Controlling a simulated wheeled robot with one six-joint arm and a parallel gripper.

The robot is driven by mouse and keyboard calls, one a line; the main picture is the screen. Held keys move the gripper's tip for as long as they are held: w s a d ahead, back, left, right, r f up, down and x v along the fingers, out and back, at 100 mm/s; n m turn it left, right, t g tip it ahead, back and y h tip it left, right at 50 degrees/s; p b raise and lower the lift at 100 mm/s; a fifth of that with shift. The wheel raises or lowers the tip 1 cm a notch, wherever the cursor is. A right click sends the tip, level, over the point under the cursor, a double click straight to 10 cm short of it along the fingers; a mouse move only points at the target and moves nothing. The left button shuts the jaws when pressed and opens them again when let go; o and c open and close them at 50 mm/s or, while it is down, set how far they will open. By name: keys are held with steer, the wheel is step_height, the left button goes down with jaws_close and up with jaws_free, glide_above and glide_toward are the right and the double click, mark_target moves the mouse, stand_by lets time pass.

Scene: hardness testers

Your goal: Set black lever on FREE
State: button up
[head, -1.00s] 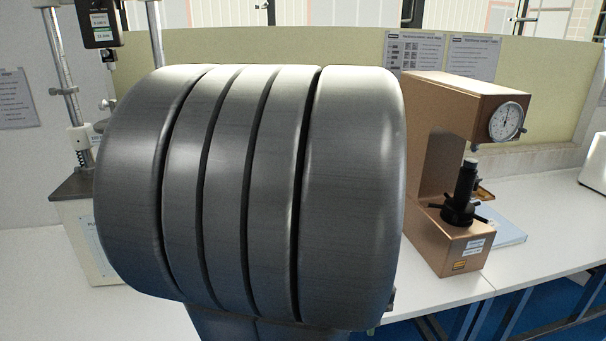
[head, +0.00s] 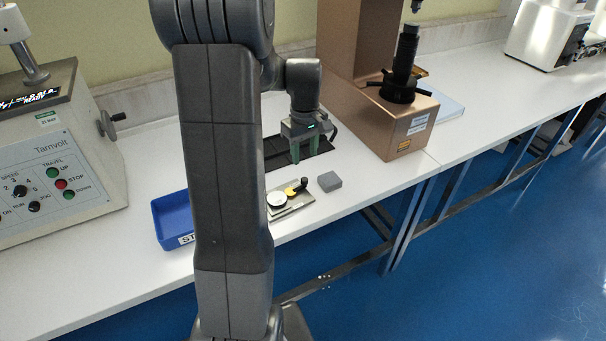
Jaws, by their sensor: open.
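A small metal plate (head: 296,207) lies on the white bench near its front edge. It carries a white round dial (head: 276,199), a yellow part (head: 291,191) and a small black lever (head: 303,184) at its upper right. Any FREE marking is too small to read, and I cannot tell the lever's setting.
A grey block (head: 329,181) lies right of the plate, a blue bin (head: 173,221) left of it, partly behind my arm. A dark mat (head: 272,156) lies behind. The copper-coloured hardness tester (head: 378,125) stands right; the Tamvolt machine (head: 62,150) stands left.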

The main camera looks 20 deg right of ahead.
mark_target(304, 179)
step_height(304, 179, down, 9)
steer(key=shift+r, duration=0.2)
jaws_close()
